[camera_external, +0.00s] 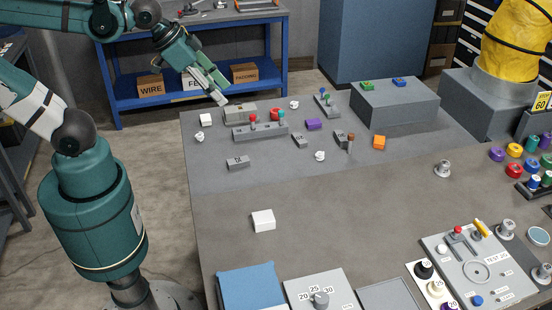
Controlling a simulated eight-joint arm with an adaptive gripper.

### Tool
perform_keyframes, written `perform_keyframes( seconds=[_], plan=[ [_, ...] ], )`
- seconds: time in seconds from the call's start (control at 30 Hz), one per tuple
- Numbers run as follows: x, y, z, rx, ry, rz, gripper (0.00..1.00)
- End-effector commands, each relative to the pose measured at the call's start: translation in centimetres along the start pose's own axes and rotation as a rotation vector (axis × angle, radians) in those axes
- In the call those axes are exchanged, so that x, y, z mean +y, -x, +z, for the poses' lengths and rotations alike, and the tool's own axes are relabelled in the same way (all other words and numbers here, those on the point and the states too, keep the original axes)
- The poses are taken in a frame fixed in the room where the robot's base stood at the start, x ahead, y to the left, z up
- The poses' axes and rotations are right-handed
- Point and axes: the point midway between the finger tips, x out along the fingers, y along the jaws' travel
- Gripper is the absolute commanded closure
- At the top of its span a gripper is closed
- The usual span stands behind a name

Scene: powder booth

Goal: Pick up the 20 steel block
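Several grey steel blocks lie on the dark mat, and their small number labels are too small to read surely, so I cannot tell which is the 20. One thick block (236,112) lies near the back left. A long block with red and teal pegs (259,133) lies in front of it. A short block (237,163) lies alone nearer the front. Two small blocks (299,141) and (340,135) lie to the right, and a pegged block (322,107) lies farther back. My gripper (220,98) hangs above the mat's back left; its finger opening is unclear.
A grey box (395,109) stands at the back right.

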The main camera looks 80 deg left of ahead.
Motion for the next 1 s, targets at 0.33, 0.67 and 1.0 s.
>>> perform_keyframes(
  seconds=[0.33, 0.67, 1.0],
  plan=[
    [-1.8, -2.3, -3.3, -0.07, -0.164, -0.001, 0.61],
    [-3.6, -5.2, -6.1, -0.136, -0.322, 0.013, 0.61],
    [-5.8, -8.9, -8.6, -0.203, -0.483, 0.041, 0.61]
  ],
)
